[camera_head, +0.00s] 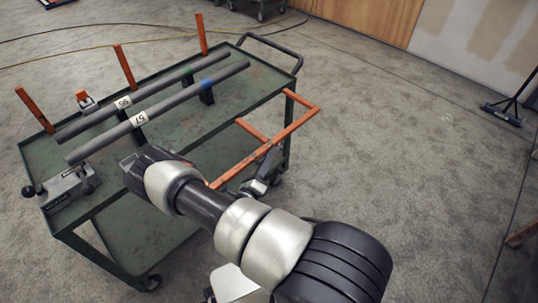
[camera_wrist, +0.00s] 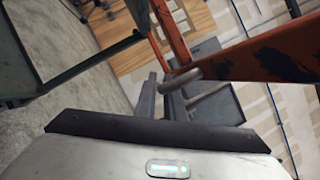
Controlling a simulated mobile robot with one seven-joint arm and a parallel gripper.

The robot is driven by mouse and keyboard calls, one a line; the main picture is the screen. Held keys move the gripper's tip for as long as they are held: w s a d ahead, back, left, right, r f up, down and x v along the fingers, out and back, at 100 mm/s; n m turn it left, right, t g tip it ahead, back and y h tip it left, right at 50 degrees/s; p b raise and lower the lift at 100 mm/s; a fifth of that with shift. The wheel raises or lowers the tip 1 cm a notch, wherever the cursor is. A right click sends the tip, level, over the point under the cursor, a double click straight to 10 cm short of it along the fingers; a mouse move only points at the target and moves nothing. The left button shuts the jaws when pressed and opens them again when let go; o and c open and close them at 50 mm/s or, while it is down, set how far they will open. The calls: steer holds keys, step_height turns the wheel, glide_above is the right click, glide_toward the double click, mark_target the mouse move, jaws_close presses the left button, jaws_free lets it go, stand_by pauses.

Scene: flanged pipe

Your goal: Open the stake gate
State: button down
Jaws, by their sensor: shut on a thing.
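The stake gate (camera_head: 297,124) is an orange bar frame at the cart's near right side. It reaches out past the cart's edge; my arm hides its left end. In the wrist view a worn orange bar (camera_wrist: 250,62) crosses to the right, close in front of my gripper (camera_wrist: 165,100). A short grey pin (camera_wrist: 188,73) with a rounded end lies against this bar. My fingers are shut on the pin, though their exact contact is small and partly hidden. In the head view my gripper (camera_head: 137,165) is beside the cart's near edge, its fingertips unclear.
The green cart (camera_head: 195,125) carries two grey pipes (camera_head: 150,108) and a clamp (camera_head: 70,187) at its left end. Several orange stakes (camera_head: 124,67) stand along its far side. The carpet to the right is clear up to a broom (camera_head: 503,115).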

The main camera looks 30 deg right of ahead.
mark_target(270, 147)
steer(key=r+n+p, duration=0.1)
steer(key=r+n+y+p, duration=0.1)
steer(key=r+p, duration=0.1)
steer(key=s+r+n+p, duration=0.1)
steer(key=r+p, duration=0.1)
steer(key=shift+d+r+n, duration=0.15)
steer(key=shift+r+n, duration=0.1)
steer(key=shift+n, duration=0.15)
steer(key=shift+r+n+y+p, duration=0.4)
steer(key=shift+r+n+p, duration=0.1)
steer(key=shift+r+p, duration=0.2)
steer(key=shift+w+r+p, duration=0.15)
steer(key=shift+r+p, duration=0.3)
steer(key=shift+r, duration=0.25)
steer(key=c, duration=1.8)
jaws_free()
steer(key=shift+c, duration=0.2)
steer(key=v, duration=1.7)
steer(key=shift+a, duration=0.25)
